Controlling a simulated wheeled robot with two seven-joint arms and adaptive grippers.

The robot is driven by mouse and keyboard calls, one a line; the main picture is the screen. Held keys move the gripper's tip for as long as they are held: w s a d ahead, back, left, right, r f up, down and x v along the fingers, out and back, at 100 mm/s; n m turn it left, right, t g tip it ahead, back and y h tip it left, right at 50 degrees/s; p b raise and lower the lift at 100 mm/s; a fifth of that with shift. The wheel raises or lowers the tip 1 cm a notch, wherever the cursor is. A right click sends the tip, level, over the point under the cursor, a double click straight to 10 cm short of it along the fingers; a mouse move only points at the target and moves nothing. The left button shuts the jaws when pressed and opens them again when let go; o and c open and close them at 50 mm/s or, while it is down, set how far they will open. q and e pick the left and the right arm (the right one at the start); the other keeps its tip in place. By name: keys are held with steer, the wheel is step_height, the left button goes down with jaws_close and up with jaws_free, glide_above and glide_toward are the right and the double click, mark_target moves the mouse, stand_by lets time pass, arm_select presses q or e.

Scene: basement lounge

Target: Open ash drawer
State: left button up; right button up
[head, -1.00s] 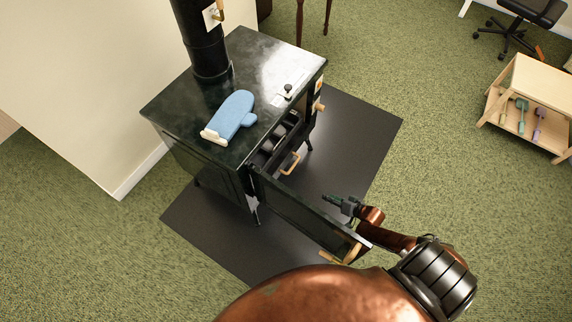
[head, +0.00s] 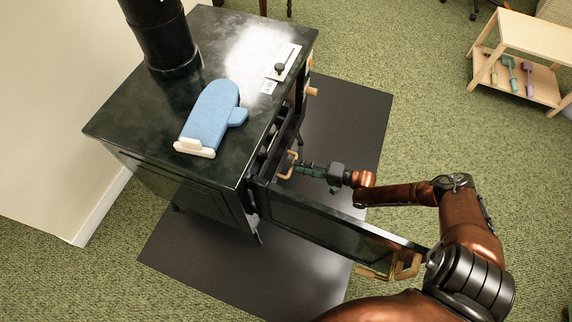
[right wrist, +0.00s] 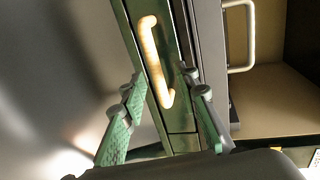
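The dark green stove (head: 190,180) stands with its front door (head: 325,222) swung open toward me. Inside the opening is a tan loop handle (head: 287,163), and a tan handle (right wrist: 155,62) on a narrow green front (right wrist: 181,116) shows in the right wrist view. I take this front to be the ash drawer; it looks shut. My right gripper (head: 303,168) is close in front of the handle. In the right wrist view my right gripper (right wrist: 163,82) is open, its fingers apart on either side of the handle's lower end. Contact cannot be told. My left gripper is out of view.
A blue oven mitt (head: 212,115) lies on the stove top beside the black flue pipe (head: 160,38). The open door with its wooden handle (head: 405,264) lies close along my right arm. A black floor mat (head: 345,125) is clear beyond the arm.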

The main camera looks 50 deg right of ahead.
mark_target(292, 165)
steer(key=b+x, duration=0.1)
steer(key=x, duration=0.2)
steer(key=shift+w+a+f, duration=0.1)
steer(key=shift+w+f, duration=0.05)
steer(key=shift+f, duration=0.15)
steer(key=shift+w+a, duration=0.15)
steer(key=shift+w, duration=0.25)
steer(key=shift+r, duration=0.1)
steer(key=c, duration=0.8)
steer(key=shift+r, duration=0.1)
